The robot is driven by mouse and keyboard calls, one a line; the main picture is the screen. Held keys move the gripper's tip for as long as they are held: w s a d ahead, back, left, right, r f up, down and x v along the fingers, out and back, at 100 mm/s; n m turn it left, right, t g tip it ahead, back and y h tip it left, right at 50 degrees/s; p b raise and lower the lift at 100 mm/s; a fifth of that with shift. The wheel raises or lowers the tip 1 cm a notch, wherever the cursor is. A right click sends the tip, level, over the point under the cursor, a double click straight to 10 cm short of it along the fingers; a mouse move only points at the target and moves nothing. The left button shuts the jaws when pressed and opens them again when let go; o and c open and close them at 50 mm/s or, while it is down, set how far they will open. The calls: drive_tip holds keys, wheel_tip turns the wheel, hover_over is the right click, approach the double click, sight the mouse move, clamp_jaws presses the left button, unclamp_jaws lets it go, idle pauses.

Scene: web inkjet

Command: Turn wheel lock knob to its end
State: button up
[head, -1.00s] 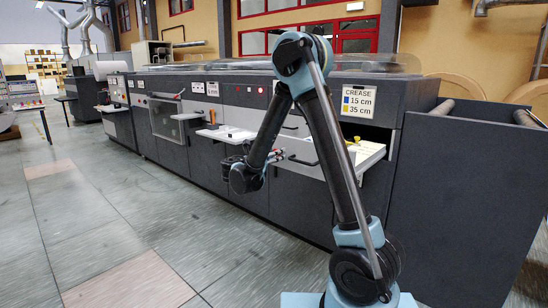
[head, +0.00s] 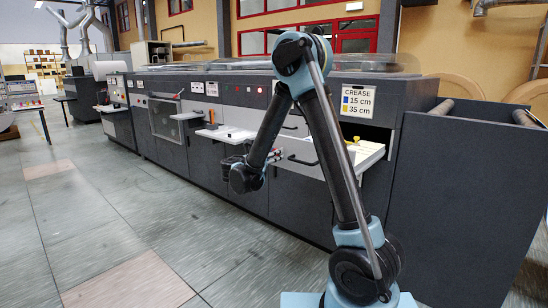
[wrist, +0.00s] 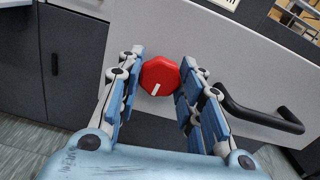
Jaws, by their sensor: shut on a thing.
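The wheel lock knob (wrist: 160,76) is a red, many-sided knob with a short white mark near its lower middle, on a pale panel in the wrist view. My gripper (wrist: 160,90) has a blue, jointed finger on each side of the knob and is shut on it. The white mark lies slightly slanted, close to level in the picture. In the head view my gripper (head: 272,156) is at the machine's front, small and partly hidden by my own arm, so the knob is hard to make out there.
A black bar handle (wrist: 262,118) stands out from the panel just right of the right finger. A white tray (head: 362,158) juts out at the right, below a CREASE sign (head: 358,102). A small white shelf (head: 228,133) projects left of my arm. Floor at left is clear.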

drive_tip(key=shift+f+m, duration=0.15)
drive_tip(key=shift+m, duration=17.25)
drive_tip(key=shift+a, duration=0.1)
drive_tip(key=o, duration=1.1)
